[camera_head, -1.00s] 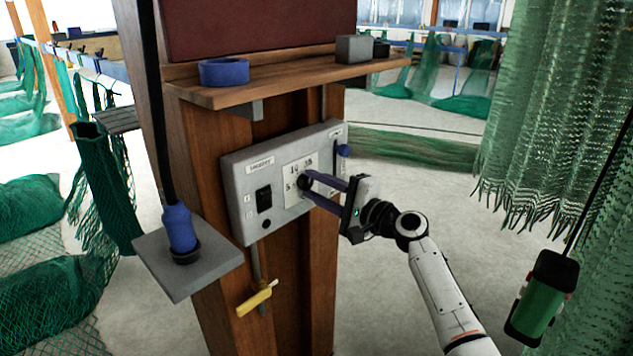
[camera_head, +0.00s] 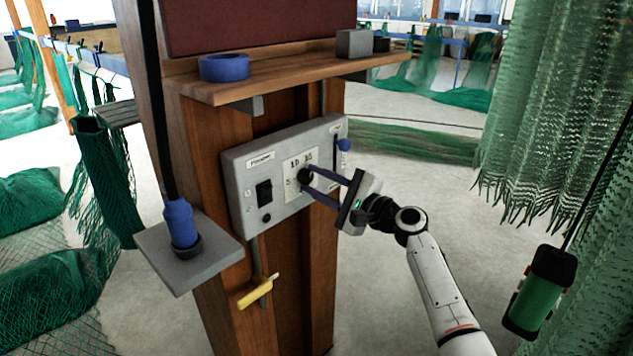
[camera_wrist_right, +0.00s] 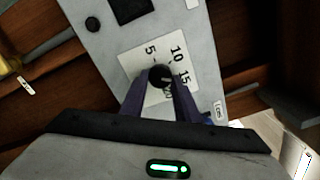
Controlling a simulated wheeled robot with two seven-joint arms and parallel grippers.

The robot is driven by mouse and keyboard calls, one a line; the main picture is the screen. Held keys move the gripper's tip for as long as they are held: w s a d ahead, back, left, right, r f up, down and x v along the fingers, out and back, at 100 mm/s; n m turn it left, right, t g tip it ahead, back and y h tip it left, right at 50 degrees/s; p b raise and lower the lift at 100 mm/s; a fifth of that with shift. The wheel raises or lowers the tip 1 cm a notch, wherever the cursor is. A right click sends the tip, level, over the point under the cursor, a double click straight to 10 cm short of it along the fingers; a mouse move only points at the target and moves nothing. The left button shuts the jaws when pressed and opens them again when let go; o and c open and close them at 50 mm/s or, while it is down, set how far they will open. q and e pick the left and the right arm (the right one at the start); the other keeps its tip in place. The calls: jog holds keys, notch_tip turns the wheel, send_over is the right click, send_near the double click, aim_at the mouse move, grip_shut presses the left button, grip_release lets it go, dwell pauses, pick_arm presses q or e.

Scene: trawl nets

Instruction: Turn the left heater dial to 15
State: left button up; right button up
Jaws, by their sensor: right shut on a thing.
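A grey heater panel (camera_head: 238,170) is mounted on a wooden post. Its black dial (camera_head: 304,177) sits on a white scale plate marked 5, 10 and 15. My right gripper (camera_head: 308,178) has its two dark fingers shut on the dial. In the right wrist view the dial (camera_wrist_right: 160,77) sits between the fingertips, its face partly hidden by them. A light mark on the dial appears to point toward the 15 side, but the exact setting is hard to tell. My left gripper is not in view.
A wooden shelf (camera_head: 290,79) with a blue ring (camera_head: 224,69) and a grey box juts out above the panel. A blue-handled tool (camera_head: 180,222) stands in a grey bracket at left. A yellow lever (camera_head: 257,291) is below. Green nets hang at right.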

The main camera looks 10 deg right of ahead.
jog(key=o, duration=1)
jog(key=v, duration=1)
jog(key=shift+s+d+b, duration=0.1)
jog(key=shift+s+b, duration=0.1)
jog(key=shift+b, duration=0.15)
jog(key=s+a+f+n+g+h, duration=0.1)
jog(key=s+f+n+g+h, duration=0.2)
jog(key=s+f, duration=0.7)
jog(key=s+a+f+n+g+h, duration=0.15)
jog(key=s+f+n, duration=0.3)
jog(key=f, duration=1.05)
jog(key=s+f+n+h, duration=0.1)
jog(key=s+f+n, duration=0.2)
jog(key=s, duration=0.4)
jog(key=s+a+f+n+g+h, duration=0.1)
jog(key=s+f+n, duration=0.3)
jog(key=s, duration=0.3)
jog(key=s+a+f+n+g+h, duration=0.1)
jog(key=s+f+n, duration=0.3)
jog(key=s, duration=0.3)
jog(key=shift+s+n, duration=0.35)
jog(key=shift+n, duration=0.1)
